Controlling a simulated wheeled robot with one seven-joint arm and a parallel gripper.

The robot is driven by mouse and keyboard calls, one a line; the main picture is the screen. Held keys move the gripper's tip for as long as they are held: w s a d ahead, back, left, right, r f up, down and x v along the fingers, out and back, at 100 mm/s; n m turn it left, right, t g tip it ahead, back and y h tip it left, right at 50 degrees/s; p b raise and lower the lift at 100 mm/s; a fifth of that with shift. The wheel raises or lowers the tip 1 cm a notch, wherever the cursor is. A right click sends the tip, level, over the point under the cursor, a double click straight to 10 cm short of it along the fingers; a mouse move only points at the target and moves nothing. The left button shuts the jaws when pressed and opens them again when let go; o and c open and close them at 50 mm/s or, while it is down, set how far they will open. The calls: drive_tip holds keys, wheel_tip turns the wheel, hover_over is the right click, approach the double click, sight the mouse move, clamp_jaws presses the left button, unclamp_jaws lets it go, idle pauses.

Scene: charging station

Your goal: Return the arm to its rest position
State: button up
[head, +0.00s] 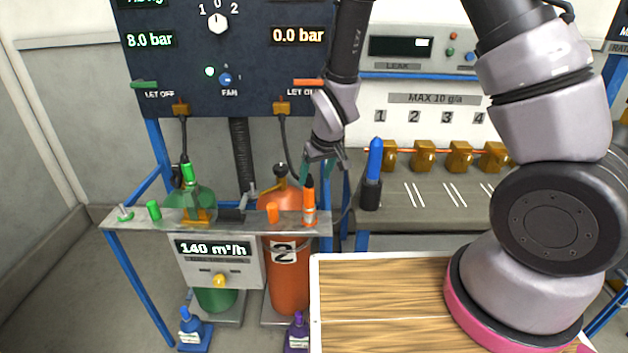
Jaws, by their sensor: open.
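My arm rises from the base at the lower right, bends above the top edge of the picture and comes down again near the middle. My gripper (317,172) hangs at its end, pointing down, above the right end of the grey shelf (238,225). Its jaws are open and small in this view. The orange-tipped nozzle (309,205) stands upright on the shelf just below my gripper. I cannot tell from this view whether the two touch. Nothing is visibly held.
Behind stand a dark panel (240,60) reading 8.0 and 0.0 bar, and a bench (440,205) with several brass blocks. A blue-topped tool (374,160) stands in a black holder right of my gripper. Green (214,300) and orange (287,305) cylinders stand below the shelf.

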drive_tip(key=d+r+m, duration=0.2)
drive_tip(key=d+r, duration=0.2)
drive_tip(key=r, duration=0.4)
drive_tip(key=s+d+r+m+t, duration=0.1)
drive_tip(key=d+r, duration=0.4)
drive_tip(key=r, duration=0.2)
drive_tip(key=d+r+m, duration=0.2)
drive_tip(key=d+r, duration=0.2)
drive_tip(key=r, duration=0.4)
drive_tip(key=s+d+r+m+t, duration=0.1)
drive_tip(key=s+d+r+m, duration=0.1)
drive_tip(key=s+d+r, duration=0.3)
drive_tip(key=s+d+r+m+t, duration=0.1)
drive_tip(key=s+d+r, duration=0.4)
drive_tip(key=s, duration=0.5)
wheel_tip(320, 180, up, 2)
drive_tip(key=shift+r+m, duration=0.2)
drive_tip(key=shift+m, duration=0.4)
